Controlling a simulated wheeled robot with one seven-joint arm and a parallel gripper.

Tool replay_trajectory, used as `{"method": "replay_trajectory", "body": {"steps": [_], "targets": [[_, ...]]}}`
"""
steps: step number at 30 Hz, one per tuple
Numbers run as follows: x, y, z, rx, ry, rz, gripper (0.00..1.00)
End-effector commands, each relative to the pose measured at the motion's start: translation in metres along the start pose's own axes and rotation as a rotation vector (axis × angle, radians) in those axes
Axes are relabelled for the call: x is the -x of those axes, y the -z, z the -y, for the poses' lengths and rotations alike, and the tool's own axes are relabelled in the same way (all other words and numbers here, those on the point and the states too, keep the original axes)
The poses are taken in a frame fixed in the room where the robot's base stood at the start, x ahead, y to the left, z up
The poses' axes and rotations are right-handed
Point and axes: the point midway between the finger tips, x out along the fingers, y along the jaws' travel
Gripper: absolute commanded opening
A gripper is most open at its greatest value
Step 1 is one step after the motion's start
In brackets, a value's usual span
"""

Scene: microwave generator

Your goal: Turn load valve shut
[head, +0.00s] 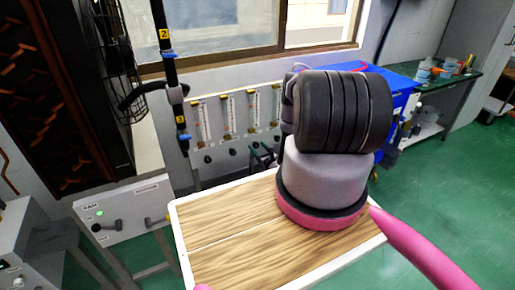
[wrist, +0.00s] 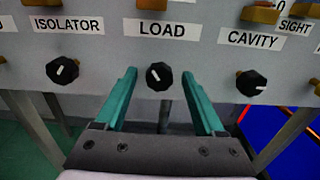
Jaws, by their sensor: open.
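The load valve is a black faceted knob (wrist: 159,76) under the LOAD label (wrist: 155,29) in the wrist view. Its white mark points up and slightly left. My gripper (wrist: 159,84) has two teal fingers spread apart, one on each side of the knob, with a visible gap on both sides. I cannot tell how far the fingertips reach along the knob's depth. In the head view my arm hides the gripper, and I cannot pick out the load knob for certain on the flowmeter panel (head: 218,141).
The isolator knob (wrist: 62,70) is left of the load knob, and the cavity knob (wrist: 251,83) is to the right, its mark pointing right. A blue cabinet (head: 396,92) stands right of the panel. A wood-topped white surface (head: 230,240) lies in front.

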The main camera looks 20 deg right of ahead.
Motion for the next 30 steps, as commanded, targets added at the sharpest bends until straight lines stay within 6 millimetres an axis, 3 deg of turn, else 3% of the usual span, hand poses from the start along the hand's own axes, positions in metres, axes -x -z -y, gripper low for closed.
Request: {"method": "replay_trajectory", "body": {"steps": [10, 11, 16, 30], "targets": [[-0.0054, -0.0001, -0.0002, 0.000, 0.000, 0.000, 0.71], [-0.0054, -0.0001, -0.0001, 0.000, 0.000, 0.000, 0.64], [-0.0052, -0.0001, -0.0001, 0.000, 0.000, 0.000, 0.00], [-0.0045, 0.0003, 0.0009, -0.095, 0.002, -0.001, 0.00]]}}
